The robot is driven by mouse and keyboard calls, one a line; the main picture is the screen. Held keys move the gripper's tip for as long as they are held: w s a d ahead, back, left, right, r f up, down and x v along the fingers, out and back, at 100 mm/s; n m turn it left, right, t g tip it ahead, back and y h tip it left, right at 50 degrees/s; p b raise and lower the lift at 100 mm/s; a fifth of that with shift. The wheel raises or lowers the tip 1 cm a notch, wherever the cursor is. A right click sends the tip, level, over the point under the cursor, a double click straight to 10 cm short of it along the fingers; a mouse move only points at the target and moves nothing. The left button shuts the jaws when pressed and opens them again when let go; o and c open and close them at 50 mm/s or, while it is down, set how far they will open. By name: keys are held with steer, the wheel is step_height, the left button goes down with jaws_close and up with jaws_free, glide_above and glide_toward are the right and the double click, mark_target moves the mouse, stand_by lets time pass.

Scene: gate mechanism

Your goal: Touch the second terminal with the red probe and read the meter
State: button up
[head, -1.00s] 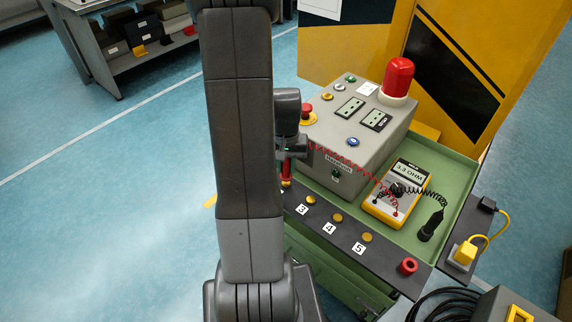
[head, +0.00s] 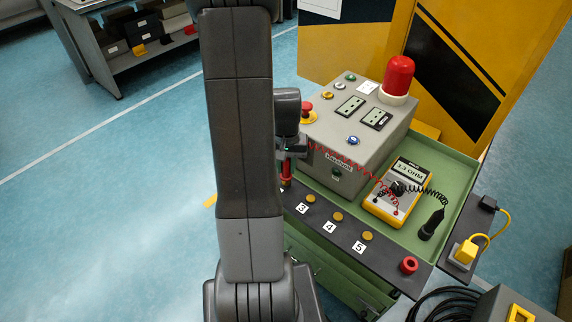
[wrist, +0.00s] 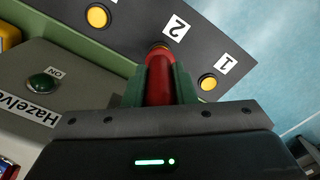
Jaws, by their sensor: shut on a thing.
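My gripper (wrist: 159,92) is shut on the red probe (wrist: 159,74), between its two green fingers in the wrist view. The probe's tip is at the second terminal, beside label 2 (wrist: 175,27); a thin yellowish edge shows there, and the probe hides the rest of the terminal. I cannot tell contact for certain. In the head view the probe (head: 286,172) points down at the dark terminal strip (head: 318,232), partly behind my arm. The yellow meter (head: 397,190) lies on the green bench; its display (head: 411,170) ends in ".3 OHM", the first digit unclear.
Terminal 1 (wrist: 208,82) and another yellow terminal (wrist: 97,16) flank the probe. A red coiled lead (head: 345,160) runs past the grey control box (head: 340,140). A red socket (head: 409,265) stands at the strip's right end.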

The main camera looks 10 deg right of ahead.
steer(key=shift+r+p, duration=1.85)
steer(key=shift+r, duration=0.7)
